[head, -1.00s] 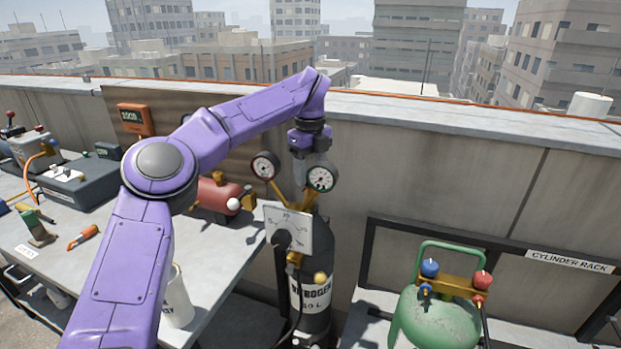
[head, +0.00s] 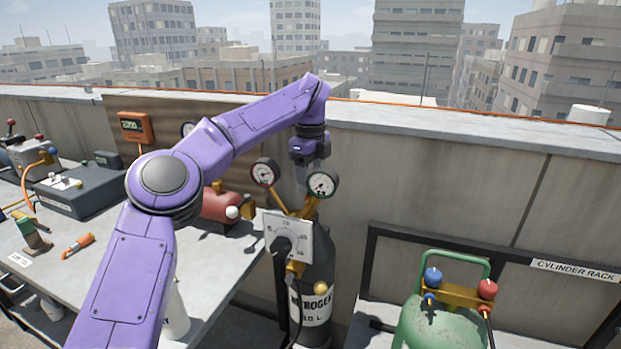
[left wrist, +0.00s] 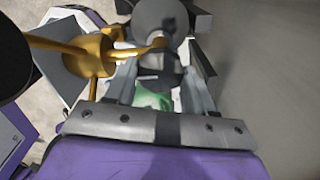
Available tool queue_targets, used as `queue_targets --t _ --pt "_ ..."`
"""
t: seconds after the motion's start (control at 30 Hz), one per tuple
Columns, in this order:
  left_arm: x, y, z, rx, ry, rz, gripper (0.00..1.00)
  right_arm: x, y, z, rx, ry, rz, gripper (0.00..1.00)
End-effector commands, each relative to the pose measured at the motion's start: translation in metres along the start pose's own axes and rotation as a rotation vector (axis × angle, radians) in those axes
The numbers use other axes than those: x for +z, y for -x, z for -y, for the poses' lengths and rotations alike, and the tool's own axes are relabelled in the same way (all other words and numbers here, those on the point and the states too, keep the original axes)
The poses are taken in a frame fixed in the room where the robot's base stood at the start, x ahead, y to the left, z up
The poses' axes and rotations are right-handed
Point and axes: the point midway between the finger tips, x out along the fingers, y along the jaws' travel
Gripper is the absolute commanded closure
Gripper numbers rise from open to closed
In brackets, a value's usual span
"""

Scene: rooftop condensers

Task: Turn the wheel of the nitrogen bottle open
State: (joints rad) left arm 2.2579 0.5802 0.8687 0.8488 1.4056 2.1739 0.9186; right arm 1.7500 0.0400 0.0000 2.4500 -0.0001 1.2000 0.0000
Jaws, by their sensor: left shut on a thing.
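The nitrogen bottle (head: 322,270) stands upright against the parapet, dark with a white label. Gold regulator fittings with two round gauges sit at its top, and a square dial plate (head: 297,238) hangs in front. My left gripper (head: 303,186) points down at the bottle's top, its fingertips largely hidden behind the gauges. In the left wrist view, my left gripper (left wrist: 160,88) has its fingers on both sides of a green part, which looks like the bottle's wheel (left wrist: 152,100). The wheel is mostly hidden there and cannot be made out in the head view. My right gripper is out of view.
The right gauge (head: 322,185) and left gauge (head: 265,172) sit close beside my left fingers. A workbench (head: 225,262) with tools and a red tank (head: 219,206) is at left. A green cylinder (head: 440,325) stands at right by the cylinder rack (head: 574,270).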

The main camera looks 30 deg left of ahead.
Motion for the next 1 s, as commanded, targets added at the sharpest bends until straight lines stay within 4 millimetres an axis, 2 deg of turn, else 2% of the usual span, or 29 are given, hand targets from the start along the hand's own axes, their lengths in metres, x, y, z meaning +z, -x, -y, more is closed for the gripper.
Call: queue_targets --t 0.03,0.1,0.43,0.57,0.7,0.8,0.9,1.0 --pt "0.0 0.001 0.0 -0.002 0.003 0.0 0.4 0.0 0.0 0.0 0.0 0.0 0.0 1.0" --pt "0.0 0.001 0.0 -0.002 0.002 0.0 0.21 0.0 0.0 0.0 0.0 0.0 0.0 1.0" --pt "0.0 0.006 0.0 -0.001 0.001 0.0 0.21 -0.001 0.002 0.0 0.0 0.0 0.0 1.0" --pt "0.0 0.032 0.001 -0.005 0.002 0.001 0.21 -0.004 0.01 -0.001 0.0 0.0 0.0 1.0" --pt "0.0 0.07 0.001 -0.003 0.003 0.002 0.21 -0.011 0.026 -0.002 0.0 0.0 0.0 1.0" --pt "0.0 0.09 0.001 -0.003 0.003 0.001 0.21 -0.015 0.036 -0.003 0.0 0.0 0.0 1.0" --pt "0.0 0.103 0.001 -0.001 0.001 0.001 0.21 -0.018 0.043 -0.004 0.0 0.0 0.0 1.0" --pt "0.0 0.107 0.0 -0.001 0.002 0.001 0.21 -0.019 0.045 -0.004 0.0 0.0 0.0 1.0"
